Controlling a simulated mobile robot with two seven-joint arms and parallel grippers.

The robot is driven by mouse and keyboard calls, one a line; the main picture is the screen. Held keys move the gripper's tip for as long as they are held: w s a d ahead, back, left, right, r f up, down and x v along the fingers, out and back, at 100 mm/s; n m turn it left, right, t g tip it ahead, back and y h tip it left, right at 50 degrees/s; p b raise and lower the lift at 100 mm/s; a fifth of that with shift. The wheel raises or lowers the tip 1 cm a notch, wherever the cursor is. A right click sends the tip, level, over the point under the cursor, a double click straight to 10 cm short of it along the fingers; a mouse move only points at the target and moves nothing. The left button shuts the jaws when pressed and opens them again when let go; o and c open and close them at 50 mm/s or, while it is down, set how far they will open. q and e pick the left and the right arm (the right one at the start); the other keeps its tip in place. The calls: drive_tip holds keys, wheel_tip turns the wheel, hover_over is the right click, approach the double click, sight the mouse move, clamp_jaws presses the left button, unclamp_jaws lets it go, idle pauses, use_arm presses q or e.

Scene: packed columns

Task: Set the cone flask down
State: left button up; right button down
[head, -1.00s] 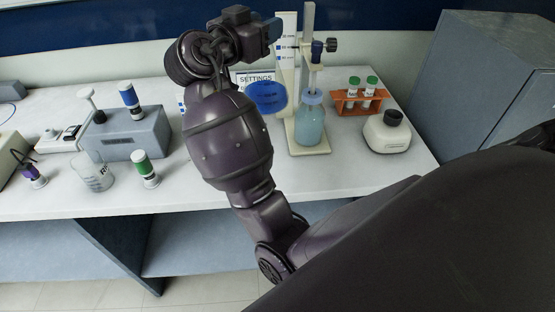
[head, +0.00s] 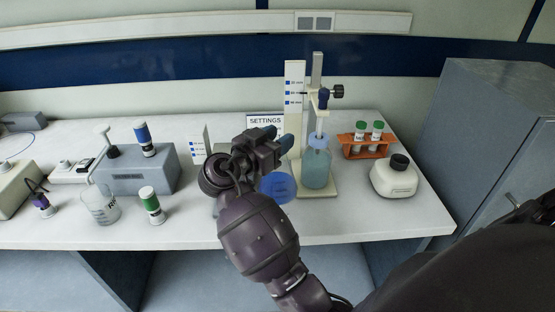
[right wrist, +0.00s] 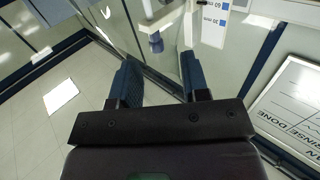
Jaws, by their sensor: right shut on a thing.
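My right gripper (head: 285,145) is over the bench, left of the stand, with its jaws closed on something. A round blue shape (head: 278,188) just below the jaws looks like the blue content of the cone flask. The flask's neck and upper part are hidden or too clear to make out in the head view. I cannot tell whether its base touches the bench. In the right wrist view, the two blue fingers of the right gripper (right wrist: 162,82) have a gap between them, with only faint clear glass showing there. My left gripper is not in view.
The stand (head: 318,75) with a light-blue bottle (head: 317,168) is close on the right. Further right are an orange tube rack (head: 365,148) and a white bottle (head: 394,178). The front bench strip is mostly clear.

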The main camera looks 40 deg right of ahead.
wheel_tip(320, 180, down, 6)
idle(0.5)
drive_tip(key=shift+f, duration=0.15)
drive_tip(key=c, duration=0.6)
unclamp_jaws()
